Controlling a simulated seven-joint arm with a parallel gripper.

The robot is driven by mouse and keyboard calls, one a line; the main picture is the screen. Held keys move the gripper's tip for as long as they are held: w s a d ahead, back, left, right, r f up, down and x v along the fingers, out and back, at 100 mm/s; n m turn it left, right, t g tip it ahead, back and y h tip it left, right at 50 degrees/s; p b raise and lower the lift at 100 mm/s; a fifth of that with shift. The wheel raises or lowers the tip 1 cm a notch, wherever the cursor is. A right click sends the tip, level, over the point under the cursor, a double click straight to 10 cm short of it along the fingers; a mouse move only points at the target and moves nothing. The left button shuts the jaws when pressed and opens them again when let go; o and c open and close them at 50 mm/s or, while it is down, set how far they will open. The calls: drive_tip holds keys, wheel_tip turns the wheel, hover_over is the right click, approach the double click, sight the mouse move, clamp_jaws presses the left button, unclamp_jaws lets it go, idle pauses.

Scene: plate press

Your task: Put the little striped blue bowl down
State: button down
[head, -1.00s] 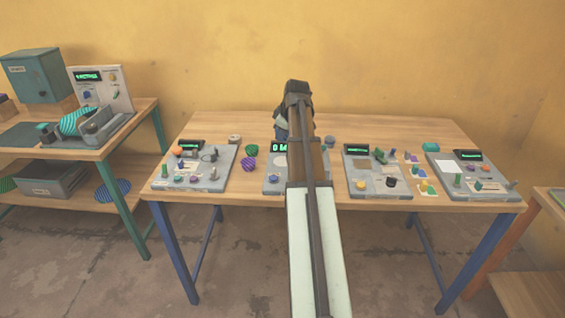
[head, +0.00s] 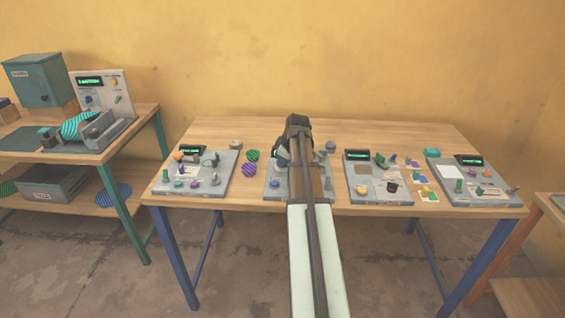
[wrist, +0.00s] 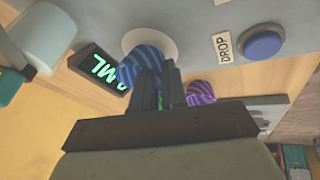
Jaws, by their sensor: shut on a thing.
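The little striped blue bowl (wrist: 143,66) shows in the wrist view between my fingers. My gripper (wrist: 160,82) is shut on it. The bowl is tilted in the picture and lies in front of a round white disc (wrist: 160,40) on a grey panel; I cannot tell whether it touches the disc. In the head view my arm covers the middle device (head: 272,190), and the bowl cannot be made out clearly there.
A blue button (wrist: 263,45) with a DROP label (wrist: 223,46) sits on the panel. A lit display (wrist: 98,68) is close by. A purple striped bowl (head: 249,170) and a green one (head: 252,155) stand left of the middle device. Other devices flank it.

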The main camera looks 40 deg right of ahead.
drive_tip(key=shift+f, duration=0.3)
drive_tip(key=shift+f, duration=0.1)
drive_tip(key=c, duration=1.2)
unclamp_jaws()
drive_tip(key=shift+o, duration=0.2)
drive_tip(key=v, duration=1.2)
